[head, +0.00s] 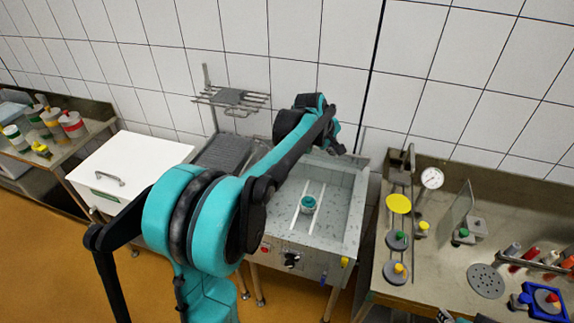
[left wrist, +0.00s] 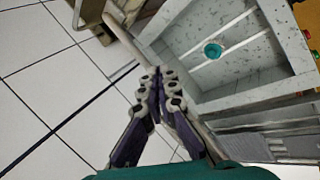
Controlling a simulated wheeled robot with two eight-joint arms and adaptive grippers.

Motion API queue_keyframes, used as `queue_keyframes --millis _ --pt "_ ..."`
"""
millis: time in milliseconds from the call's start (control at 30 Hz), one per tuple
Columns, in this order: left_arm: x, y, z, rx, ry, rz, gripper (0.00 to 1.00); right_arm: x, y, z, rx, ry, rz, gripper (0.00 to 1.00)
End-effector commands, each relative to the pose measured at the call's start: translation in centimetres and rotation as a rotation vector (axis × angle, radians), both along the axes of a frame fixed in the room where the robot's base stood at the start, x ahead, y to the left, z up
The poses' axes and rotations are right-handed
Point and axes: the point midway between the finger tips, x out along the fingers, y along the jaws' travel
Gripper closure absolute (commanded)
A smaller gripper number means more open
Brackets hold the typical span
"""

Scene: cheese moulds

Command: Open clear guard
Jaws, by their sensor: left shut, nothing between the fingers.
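The machine is an open-topped grey basin (head: 345,205) with a speckled surface. It holds pale rails and a round teal piece (head: 308,203), which also shows in the left wrist view (left wrist: 212,50). I cannot make out a clear guard on it for certain. My left gripper (head: 342,150) is over the basin's back right corner near the wall, partly hidden by its own arm. In the left wrist view its fingers (left wrist: 158,72) are together with nothing between them, beside the basin's rim (left wrist: 185,97). A small dark part at the head view's bottom edge may be my right gripper (head: 446,315).
A white lidded chest (head: 125,160) stands left of the basin. A wire rack (head: 232,98) is on the wall. The right bench (head: 415,270) carries a gauge (head: 431,178), an upright see-through panel (head: 461,205), knobbed weights and a blue tray (head: 527,310). The tiled wall is close behind.

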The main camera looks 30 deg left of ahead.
Motion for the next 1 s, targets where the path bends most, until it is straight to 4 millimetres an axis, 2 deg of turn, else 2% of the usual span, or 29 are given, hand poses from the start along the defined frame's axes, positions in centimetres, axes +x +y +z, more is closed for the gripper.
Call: queue_keyframes --millis 33,100,300,467,567,700,800,900,1000 --pt "-1.3 -0.6 -1.3 0.003 -0.022 -0.015 1.0 0.0 0.0 -1.5 0.0 0.0 0.0 0.6" --pt "-2.6 -1.0 -2.8 -0.026 -0.074 -0.001 1.0 0.0 0.0 -2.7 0.0 0.0 0.0 0.6" --pt "-2.0 0.2 -4.9 -0.278 -0.217 0.227 1.0 0.0 0.0 -2.9 0.0 0.0 0.0 0.6" --pt "-2.8 2.2 -6.6 -0.534 -0.345 0.456 1.0 0.0 0.0 -3.8 0.0 0.0 0.0 0.6" --pt "-4.8 4.6 -7.4 -0.777 -0.459 0.664 1.0 0.0 0.0 -4.6 0.0 0.0 0.0 0.6" --pt "-9.7 8.7 -7.8 -1.149 -0.616 0.955 1.0 0.0 0.0 -5.6 0.0 0.0 0.0 0.6" --pt "-13.1 10.8 -7.7 -1.351 -0.695 1.099 1.0 0.0 0.0 -6.1 0.0 0.0 0.0 0.6" --pt "-15.3 12.0 -7.6 -1.478 -0.741 1.182 1.0 0.0 0.0 -6.3 0.0 0.0 0.0 0.6" --pt "-16.1 12.6 -7.5 -1.535 -0.76 1.217 1.0 0.0 0.0 -6.2 0.0 0.0 0.0 0.6"
